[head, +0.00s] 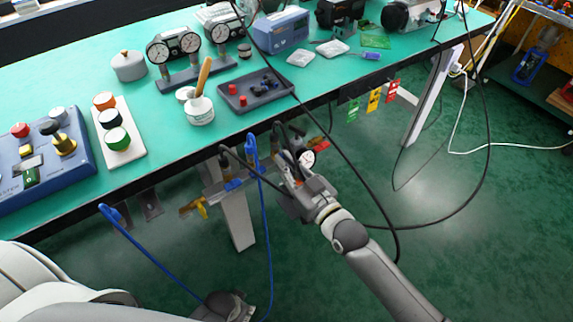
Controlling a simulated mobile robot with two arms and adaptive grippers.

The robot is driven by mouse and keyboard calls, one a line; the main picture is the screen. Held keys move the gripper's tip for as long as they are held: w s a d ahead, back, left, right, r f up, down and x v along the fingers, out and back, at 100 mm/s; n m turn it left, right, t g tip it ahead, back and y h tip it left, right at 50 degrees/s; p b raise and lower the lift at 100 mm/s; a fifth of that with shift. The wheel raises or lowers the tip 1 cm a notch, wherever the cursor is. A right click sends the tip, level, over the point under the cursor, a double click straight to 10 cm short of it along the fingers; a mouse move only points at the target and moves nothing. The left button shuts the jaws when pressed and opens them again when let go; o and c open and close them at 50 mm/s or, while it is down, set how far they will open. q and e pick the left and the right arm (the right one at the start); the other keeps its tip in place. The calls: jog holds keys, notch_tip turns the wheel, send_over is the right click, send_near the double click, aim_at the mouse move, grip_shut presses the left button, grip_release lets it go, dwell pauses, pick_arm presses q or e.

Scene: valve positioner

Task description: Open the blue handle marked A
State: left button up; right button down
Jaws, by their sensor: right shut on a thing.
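A valve manifold (214,189) hangs below the front edge of the green table. It carries a small blue handle (233,184) near the middle, a yellow handle (194,207) to its left and a round white gauge (307,158) to its right. No letter A is readable at this size. My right gripper (291,178) is at the manifold just left of the gauge, to the right of the blue handle. It is shut on a part there, which its fingers largely hide. My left gripper (226,305) is low at the bottom edge, away from the manifold; its fingers are unclear.
Blue hoses (263,225) and black cables (340,145) hang around the manifold and cross near my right arm. A table leg (237,222) stands behind it. The green table (150,80) above holds gauges, a tray and button boxes. Floor to the right is mostly open.

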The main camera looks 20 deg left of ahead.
jog(key=c, duration=1.6)
grip_release()
jog(key=shift+o, duration=0.2)
jog(key=v, duration=1.2)
jog(key=shift+f, duration=0.1)
